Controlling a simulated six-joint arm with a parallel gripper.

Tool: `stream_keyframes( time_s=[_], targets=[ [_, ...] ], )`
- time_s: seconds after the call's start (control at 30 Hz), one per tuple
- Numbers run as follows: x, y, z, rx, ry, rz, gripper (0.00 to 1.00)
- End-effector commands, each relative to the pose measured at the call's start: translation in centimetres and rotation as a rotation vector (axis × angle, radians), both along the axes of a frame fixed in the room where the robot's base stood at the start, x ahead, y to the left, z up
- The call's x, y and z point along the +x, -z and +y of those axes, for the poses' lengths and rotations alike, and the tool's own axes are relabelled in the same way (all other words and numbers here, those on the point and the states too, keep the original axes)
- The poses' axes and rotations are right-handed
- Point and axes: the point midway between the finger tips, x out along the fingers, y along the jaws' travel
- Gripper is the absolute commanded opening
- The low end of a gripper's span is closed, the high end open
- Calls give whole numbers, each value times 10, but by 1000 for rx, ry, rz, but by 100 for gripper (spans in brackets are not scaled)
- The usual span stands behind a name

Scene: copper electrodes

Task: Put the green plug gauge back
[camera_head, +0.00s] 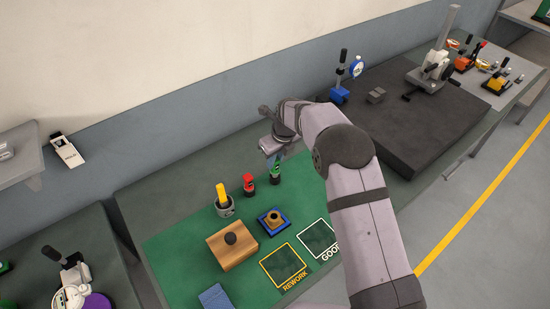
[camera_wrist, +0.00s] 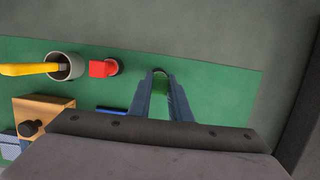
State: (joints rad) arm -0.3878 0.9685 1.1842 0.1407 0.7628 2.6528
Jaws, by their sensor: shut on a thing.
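The green plug gauge (camera_head: 275,170) is upright at the far edge of the green mat (camera_head: 185,247), with a dark round base under it. My gripper (camera_head: 273,156) is shut on its upper part from above. In the wrist view, the green gauge (camera_wrist: 160,83) shows between my two fingers (camera_wrist: 160,92), which hide most of it. I cannot tell whether its foot is seated in the base or just above it. The red plug gauge (camera_head: 248,184) stands upright close to the left in its own dark base; it also shows in the wrist view (camera_wrist: 103,68).
A grey cup (camera_head: 227,211) with a yellow-handled tool stands left of the red gauge. A wooden block (camera_head: 228,256) and a blue-framed fixture (camera_head: 273,224) lie nearer. REWORK (camera_head: 283,267) and GOOD (camera_head: 318,241) squares look empty. A dark surface plate (camera_head: 415,120) stands right.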

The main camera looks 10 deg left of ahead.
Motion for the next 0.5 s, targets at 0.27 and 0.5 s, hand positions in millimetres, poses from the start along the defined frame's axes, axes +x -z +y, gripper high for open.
stream_keyframes(
  time_s=[0.27, 0.5],
  targets=[
    [0, 14, 0, 1, 0, -1, 0],
    [0, 21, 0, 1, 0, -2, 0]
  ],
)
